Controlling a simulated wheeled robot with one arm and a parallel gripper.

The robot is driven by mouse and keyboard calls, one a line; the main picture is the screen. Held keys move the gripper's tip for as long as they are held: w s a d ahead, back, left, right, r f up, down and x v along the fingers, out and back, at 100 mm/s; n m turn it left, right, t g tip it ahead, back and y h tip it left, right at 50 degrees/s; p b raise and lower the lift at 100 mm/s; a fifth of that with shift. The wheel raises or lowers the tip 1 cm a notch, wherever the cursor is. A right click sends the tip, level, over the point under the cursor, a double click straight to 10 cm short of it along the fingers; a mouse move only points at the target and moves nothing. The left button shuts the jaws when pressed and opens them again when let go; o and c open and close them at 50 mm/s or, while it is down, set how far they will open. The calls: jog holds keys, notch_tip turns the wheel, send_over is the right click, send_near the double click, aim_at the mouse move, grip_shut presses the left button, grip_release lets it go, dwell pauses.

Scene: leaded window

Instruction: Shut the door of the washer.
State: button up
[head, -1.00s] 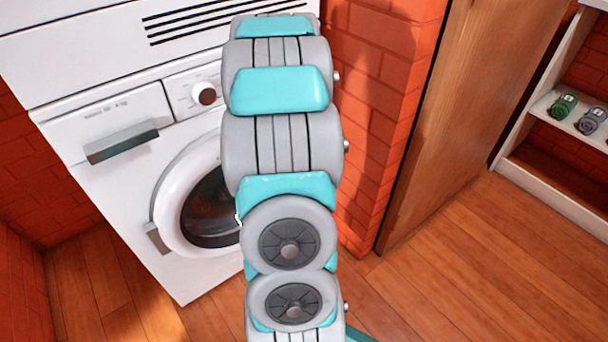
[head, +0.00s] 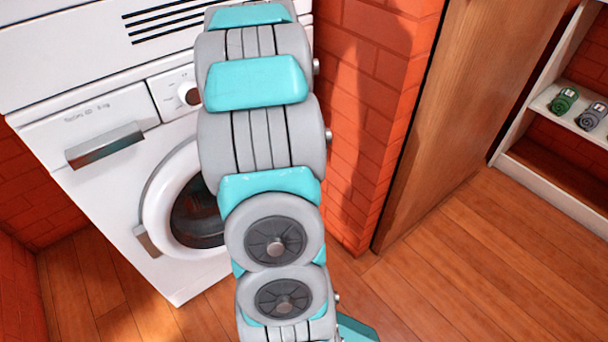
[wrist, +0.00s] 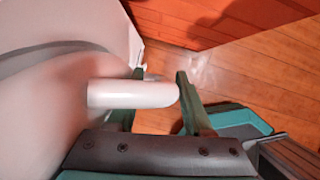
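The white washer (head: 95,185) stands at the left in the head view. Its round door (head: 158,210) has a white ring and dark glass; my arm covers its right part. I cannot tell how far the door stands from the washer front. My gripper is hidden behind my arm in the head view. In the wrist view my gripper (wrist: 163,95) has its two dark green fingers apart. A white rounded bar (wrist: 130,94), apparently part of the door, lies across the left finger and reaches the right one. Whether they touch is unclear.
A red brick wall (head: 355,120) is right of the washer, with a wooden panel (head: 465,110) beside it. The wooden floor (head: 455,265) in front is clear.

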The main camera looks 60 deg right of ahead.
jog(key=shift+w+d+r, duration=0.1)
jog(key=shift+w+r, duration=0.05)
jog(key=shift+w, duration=0.15)
jog(key=shift+w+r, duration=0.1)
jog(key=shift+r, duration=0.4)
jog(key=v, duration=0.6)
jog(key=shift+s+a+r+p, duration=0.25)
jog(key=shift+a+p, duration=0.05)
jog(key=shift+a, duration=0.15)
